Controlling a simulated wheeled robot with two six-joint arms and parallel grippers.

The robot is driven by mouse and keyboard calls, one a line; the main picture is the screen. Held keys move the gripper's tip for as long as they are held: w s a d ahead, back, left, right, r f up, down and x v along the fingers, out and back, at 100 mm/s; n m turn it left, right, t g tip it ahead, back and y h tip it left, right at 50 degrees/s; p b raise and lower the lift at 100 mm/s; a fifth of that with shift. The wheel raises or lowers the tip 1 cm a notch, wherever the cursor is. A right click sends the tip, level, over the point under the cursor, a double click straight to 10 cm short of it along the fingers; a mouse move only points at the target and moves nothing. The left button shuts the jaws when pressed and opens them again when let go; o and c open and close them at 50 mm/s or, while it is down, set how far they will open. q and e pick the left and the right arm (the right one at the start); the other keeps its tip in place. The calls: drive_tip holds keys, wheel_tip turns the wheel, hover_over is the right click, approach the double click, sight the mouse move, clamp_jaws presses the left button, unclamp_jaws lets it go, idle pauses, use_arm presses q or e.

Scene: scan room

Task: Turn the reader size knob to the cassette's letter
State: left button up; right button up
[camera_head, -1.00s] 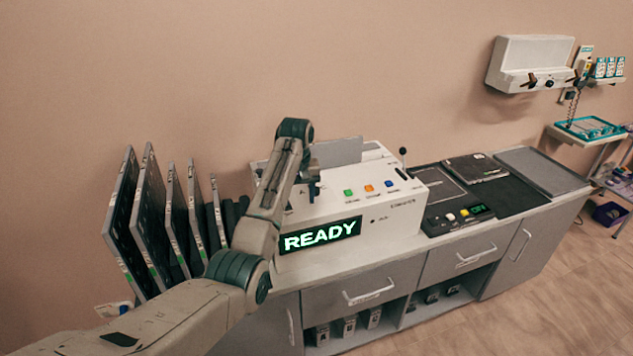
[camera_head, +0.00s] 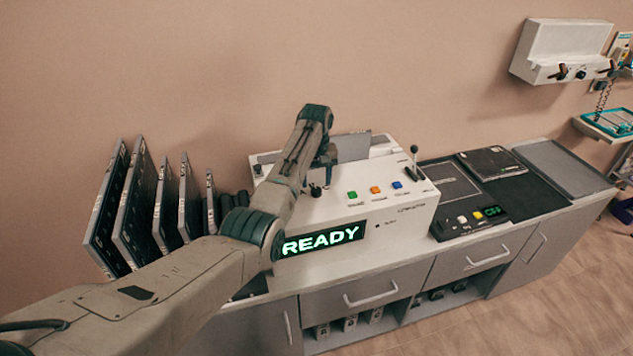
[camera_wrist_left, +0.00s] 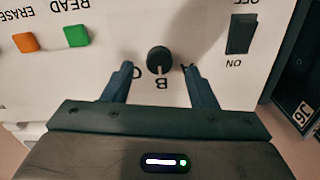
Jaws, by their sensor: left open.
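The reader (camera_head: 385,208) is a white box on the counter with a green READY display (camera_head: 322,240). Its black size knob (camera_wrist_left: 159,60) shows in the left wrist view with letters C, B and A around it. The pale mark on the knob appears to point toward B. My left gripper (camera_wrist_left: 160,86) is open, one finger on each side of the knob, with gaps visible. In the head view my left gripper (camera_head: 322,187) is low over the panel's left part. A grey plate, perhaps the cassette (camera_head: 352,147), stands at the reader's back; no letter is readable on it.
Several dark upright panels (camera_head: 137,205) stand left of the reader. In the wrist view, an ON/OFF switch (camera_wrist_left: 240,34) sits near the knob. A dark flat plate (camera_head: 492,162) lies on the counter at right.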

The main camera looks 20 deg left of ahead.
sight(316, 189)
use_arm(q)
wheel_tip(316, 189, down, 3)
drive_tip(key=shift+w+f, duration=0.15)
drive_tip(key=shift+f, duration=0.1)
drive_tip(key=c, duration=1)
drive_tip(key=shift+o, duration=0.2)
drive_tip(key=shift+n+p, duration=0.3)
drive_tip(key=shift+p, duration=0.1)
drive_tip(key=n+p, duration=0.1)
drive_tip(key=n, duration=0.2)
drive_tip(key=shift+p, duration=0.3)
drive_tip(key=n+p, duration=0.1)
drive_tip(key=n, duration=0.4)
drive_tip(key=shift+n+p, duration=0.3)
drive_tip(key=shift+n, duration=1.3)
use_arm(e)
drive_tip(key=shift+w+a+r, duration=0.1)
drive_tip(key=shift+w+r, duration=0.35)
drive_tip(key=shift+r, duration=0.3)
drive_tip(key=shift+w+r, duration=0.5)
drive_tip(key=shift+r, duration=0.25)
drive_tip(key=shift+w+a+r, duration=0.1)
drive_tip(key=shift+w+r, duration=0.35)
drive_tip(key=shift+r, duration=0.3)
drive_tip(key=shift+d, duration=0.1)
